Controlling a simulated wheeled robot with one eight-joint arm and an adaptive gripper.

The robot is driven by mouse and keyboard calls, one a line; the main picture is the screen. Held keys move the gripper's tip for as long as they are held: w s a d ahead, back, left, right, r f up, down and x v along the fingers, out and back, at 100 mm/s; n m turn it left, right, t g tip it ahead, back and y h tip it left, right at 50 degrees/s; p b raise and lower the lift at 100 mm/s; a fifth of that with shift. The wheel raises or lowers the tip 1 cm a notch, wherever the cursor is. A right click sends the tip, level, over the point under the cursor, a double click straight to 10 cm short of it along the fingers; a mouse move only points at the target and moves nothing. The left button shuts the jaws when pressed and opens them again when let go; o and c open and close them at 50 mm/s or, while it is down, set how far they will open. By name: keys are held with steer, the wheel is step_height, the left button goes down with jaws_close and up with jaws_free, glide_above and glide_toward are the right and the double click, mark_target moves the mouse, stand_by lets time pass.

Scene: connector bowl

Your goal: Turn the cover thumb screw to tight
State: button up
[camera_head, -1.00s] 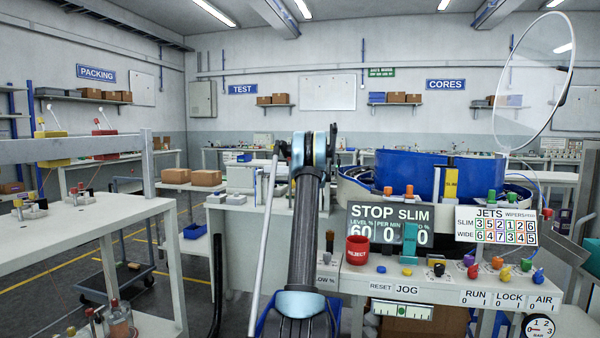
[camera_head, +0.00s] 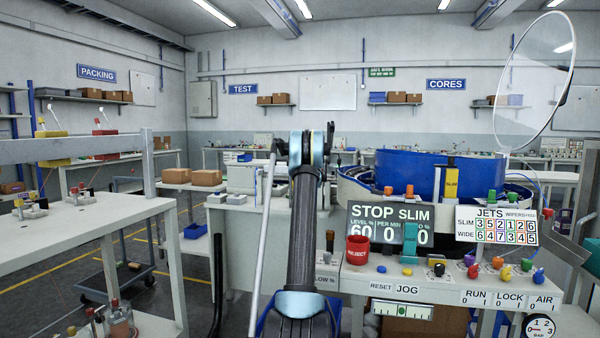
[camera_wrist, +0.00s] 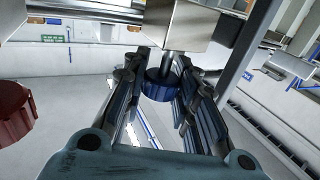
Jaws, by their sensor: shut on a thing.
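In the wrist view a blue ribbed thumb screw (camera_wrist: 160,88) hangs on a short metal stem under a metal block (camera_wrist: 178,22). My gripper (camera_wrist: 161,74) has one finger on each side of it and is shut on it. The two fingers reach up from the bottom of the view. In the head view my arm stands upright in front of the bench, and its end hides the screw and the fingers.
A red ribbed knob (camera_wrist: 14,113) is at the wrist view's left edge. In the head view a blue bowl (camera_head: 412,167) stands behind a dark display panel (camera_head: 375,227). A red cup (camera_head: 357,251) and several coloured knobs stand on the bench front. A clear round disc (camera_head: 533,80) rises at right.

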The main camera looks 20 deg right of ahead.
steer(key=m+h, duration=0.1)
steer(key=h, duration=0.1)
steer(key=m+g+h, duration=0.1)
steer(key=m+h, duration=0.1)
steer(key=m+g+h, duration=0.1)
steer(key=h, duration=0.2)
steer(key=shift+w+a+m, duration=0.1)
steer(key=shift+a+m, duration=0.15)
steer(key=shift+m, duration=0.15)
steer(key=shift+d+m+g+h, duration=0.1)
steer(key=shift+m+g+h, duration=1.55)
steer(key=shift+h, duration=0.45)
steer(key=shift+g, duration=0.35)
steer(key=shift+o, duration=0.2)
steer(key=o, duration=1.1)
step_height(320, 180, up, 8)
steer(key=shift+r, duration=0.15)
steer(key=shift+d+r, duration=0.15)
steer(key=shift+r, duration=0.65)
